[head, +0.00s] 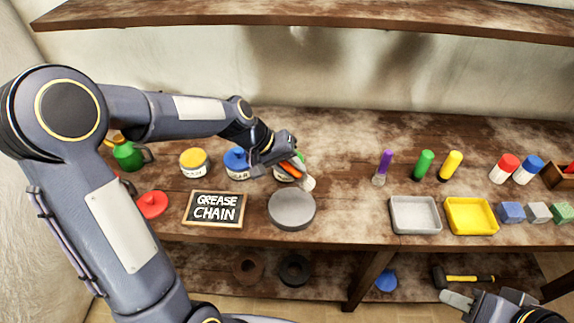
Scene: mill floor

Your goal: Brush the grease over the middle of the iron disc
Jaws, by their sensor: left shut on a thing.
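The iron disc (292,209) is a grey round plate lying flat near the front edge of the bench. My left gripper (290,167) is shut on a brush with an orange handle (298,166). The brush's pale bristle end (308,183) points down, above and just behind the disc's far right rim; I cannot tell whether it touches anything. A jar (280,175) behind the brush is mostly hidden by my gripper, so its contents cannot be seen. My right gripper (486,298) is at the lower right, its fingers apart and empty.
A sign reading "GREASE CHAIN" (214,209) and a red lid (152,204) lie left of the disc. Yellow-lidded (194,162) and blue-lidded (237,162) jars stand behind. Grey (415,229) and yellow (471,230) trays sit right. The bench between disc and grey tray is clear.

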